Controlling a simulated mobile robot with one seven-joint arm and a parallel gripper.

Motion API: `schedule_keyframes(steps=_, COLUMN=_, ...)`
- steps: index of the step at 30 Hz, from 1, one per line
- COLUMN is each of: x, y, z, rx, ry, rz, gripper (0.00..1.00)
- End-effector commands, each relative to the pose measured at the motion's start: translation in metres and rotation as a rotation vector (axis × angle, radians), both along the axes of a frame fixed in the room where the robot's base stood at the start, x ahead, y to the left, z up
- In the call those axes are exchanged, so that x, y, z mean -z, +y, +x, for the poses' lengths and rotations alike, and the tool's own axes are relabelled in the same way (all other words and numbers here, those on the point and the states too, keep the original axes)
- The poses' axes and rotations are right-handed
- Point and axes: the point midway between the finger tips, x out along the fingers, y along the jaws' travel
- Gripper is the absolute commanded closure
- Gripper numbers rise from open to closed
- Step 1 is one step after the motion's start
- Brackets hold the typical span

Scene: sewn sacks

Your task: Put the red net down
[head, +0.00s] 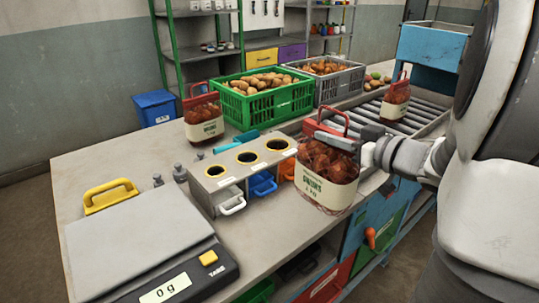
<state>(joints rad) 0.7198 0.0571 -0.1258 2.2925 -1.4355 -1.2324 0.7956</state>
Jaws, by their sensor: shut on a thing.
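The red net (326,168) of onions has a cream label and a red carry handle. My gripper (338,139) is shut on it near the top, below the handle, and holds it upright. In the picture the net overlaps the table's front edge, right of the grey block with three yellow-rimmed holes (227,174). I cannot tell whether its base touches anything. A similar red net (203,122) stands on the table left of the green crate.
A scale (140,243) reading 0 g sits at the front left, with a yellow handle (111,194) behind it. A green crate (264,98) and a grey crate (340,82) hold produce at the back. The table (105,160) is clear at the left.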

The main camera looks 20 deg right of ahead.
Motion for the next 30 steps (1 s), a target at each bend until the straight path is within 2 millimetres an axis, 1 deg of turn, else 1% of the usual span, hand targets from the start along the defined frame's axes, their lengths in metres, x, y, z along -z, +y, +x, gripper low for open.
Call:
schedule_keyframes(steps=1, x=0.007, y=0.007, z=0.008, rx=-0.005, ry=-0.003, rz=0.003, gripper=1.0)
schedule_keyframes(steps=6, x=0.027, y=0.029, z=0.033, rx=-0.004, ry=-0.002, rz=0.003, gripper=1.0)
schedule_keyframes(steps=12, x=0.044, y=0.048, z=0.057, rx=-0.002, ry=-0.005, rz=0.001, gripper=1.0)
schedule_keyframes(steps=15, x=0.047, y=0.052, z=0.062, rx=-0.001, ry=-0.005, rz=0.001, gripper=1.0)
schedule_keyframes(steps=20, x=0.053, y=0.054, z=0.065, rx=0.0, ry=-0.004, rz=0.001, gripper=1.0)
schedule_keyframes(steps=23, x=0.064, y=0.053, z=0.064, rx=0.001, ry=-0.003, rz=0.002, gripper=1.0)
schedule_keyframes(steps=27, x=0.084, y=0.053, z=0.064, rx=0.0, ry=-0.002, rz=0.002, gripper=1.0)
schedule_keyframes(steps=30, x=0.089, y=0.053, z=0.064, rx=0.001, ry=-0.005, rz=0.002, gripper=1.0)
